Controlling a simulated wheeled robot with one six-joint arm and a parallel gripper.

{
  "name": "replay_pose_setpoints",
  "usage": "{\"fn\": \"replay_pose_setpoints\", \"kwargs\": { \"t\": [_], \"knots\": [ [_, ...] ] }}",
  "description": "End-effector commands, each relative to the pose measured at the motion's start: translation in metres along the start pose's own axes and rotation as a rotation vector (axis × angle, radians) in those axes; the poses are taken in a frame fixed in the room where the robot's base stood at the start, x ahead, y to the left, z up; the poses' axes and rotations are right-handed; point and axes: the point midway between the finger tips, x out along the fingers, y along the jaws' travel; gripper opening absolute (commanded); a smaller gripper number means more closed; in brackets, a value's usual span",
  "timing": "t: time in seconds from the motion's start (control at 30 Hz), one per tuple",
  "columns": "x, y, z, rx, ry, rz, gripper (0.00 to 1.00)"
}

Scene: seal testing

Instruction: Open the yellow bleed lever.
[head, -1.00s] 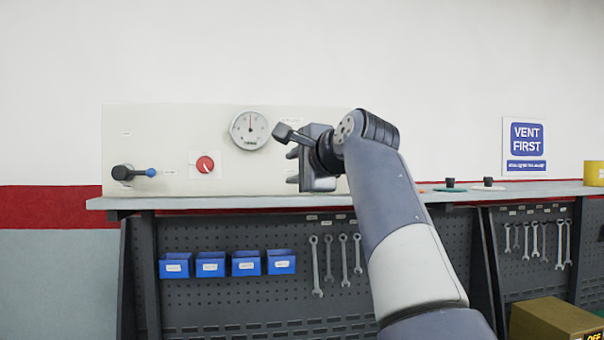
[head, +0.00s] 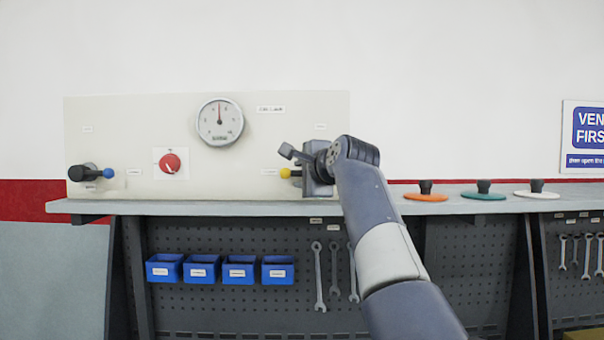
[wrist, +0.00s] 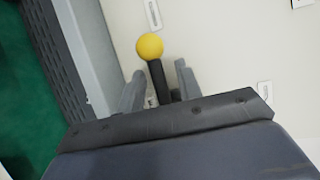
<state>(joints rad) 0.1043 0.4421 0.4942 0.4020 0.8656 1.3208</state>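The yellow bleed lever shows its yellow ball knob (head: 285,173) at the right part of the pale panel in the head view, pointing left. In the wrist view the yellow knob (wrist: 149,46) sits on a dark stem that runs between my gripper's two fingers. My gripper (wrist: 158,84) is open, with a finger on each side of the stem and gaps visible. In the head view my gripper (head: 317,180) is in front of the lever's base and hides it.
The panel (head: 120,120) also holds a gauge (head: 220,122), a red knob (head: 170,163) and a blue-tipped lever (head: 108,173). Orange (head: 426,197), teal (head: 483,196) and white (head: 536,194) discs with dark handles stand on the shelf. Blue bins (head: 200,270) and wrenches (head: 318,275) hang below.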

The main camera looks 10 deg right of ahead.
Motion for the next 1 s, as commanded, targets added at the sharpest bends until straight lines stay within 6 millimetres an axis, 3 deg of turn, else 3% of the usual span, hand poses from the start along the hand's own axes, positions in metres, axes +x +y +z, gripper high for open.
{"fn": "replay_pose_setpoints", "kwargs": {
  "t": [0.4,1.0],
  "knots": [
    [-0.0003,0.0,-0.0001,0.0,0.0,0.0,0.0],
    [0.0006,-0.0007,-0.0004,0.022,-0.004,-0.008,0.0]
  ]
}}
